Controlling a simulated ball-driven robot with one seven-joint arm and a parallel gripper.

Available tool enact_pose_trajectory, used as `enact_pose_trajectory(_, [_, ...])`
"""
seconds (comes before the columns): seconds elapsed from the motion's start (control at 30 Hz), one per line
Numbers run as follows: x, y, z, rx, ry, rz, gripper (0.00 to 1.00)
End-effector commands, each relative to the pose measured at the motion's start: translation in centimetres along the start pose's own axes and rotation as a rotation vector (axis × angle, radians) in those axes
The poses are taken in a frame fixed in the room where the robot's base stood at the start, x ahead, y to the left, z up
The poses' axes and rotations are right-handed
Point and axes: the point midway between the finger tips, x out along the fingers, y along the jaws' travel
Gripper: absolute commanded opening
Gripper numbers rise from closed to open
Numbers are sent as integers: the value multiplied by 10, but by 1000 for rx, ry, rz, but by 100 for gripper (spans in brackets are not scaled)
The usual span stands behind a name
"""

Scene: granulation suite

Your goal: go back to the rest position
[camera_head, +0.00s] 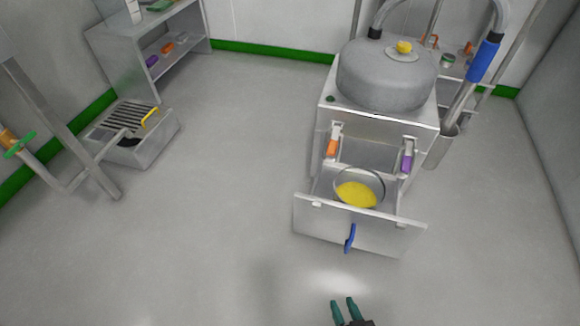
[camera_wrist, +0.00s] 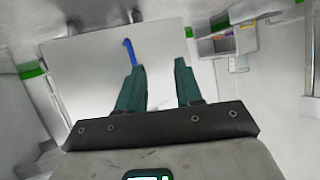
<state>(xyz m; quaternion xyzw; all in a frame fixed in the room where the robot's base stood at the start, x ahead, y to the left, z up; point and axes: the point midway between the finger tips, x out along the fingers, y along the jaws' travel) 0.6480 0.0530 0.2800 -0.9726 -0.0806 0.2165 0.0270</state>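My gripper (camera_head: 345,308) shows at the bottom of the head view, with two dark green fingers apart and nothing between them. It also shows in the wrist view (camera_wrist: 158,82), open and empty. In the head view it is in front of the machine's opened front panel (camera_head: 385,233), apart from it. A blue handle (camera_head: 349,238) is on that panel; it also shows in the wrist view (camera_wrist: 129,52), beyond the left finger.
The grey machine (camera_head: 385,80) stands at the right, with a yellow-filled round container (camera_head: 357,193) behind the panel. A grated metal box (camera_head: 135,140) and a shelf unit (camera_head: 150,45) stand at the left. The floor (camera_head: 190,235) between is clear.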

Motion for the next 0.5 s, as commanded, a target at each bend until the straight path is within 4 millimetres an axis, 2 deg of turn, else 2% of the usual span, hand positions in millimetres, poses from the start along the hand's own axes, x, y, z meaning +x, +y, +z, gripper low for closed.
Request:
enact_pose_trajectory(0.13, [-2, 10, -12, -6, -161, -38, 35])
enact_pose_trajectory(0.27, [-14, 24, -20, -10, -316, -44, 35])
enact_pose_trajectory(0.37, [-29, 37, -27, -8, -437, -33, 35])
enact_pose_trajectory(0.5, [-60, 57, -37, 1, -609, 6, 35])
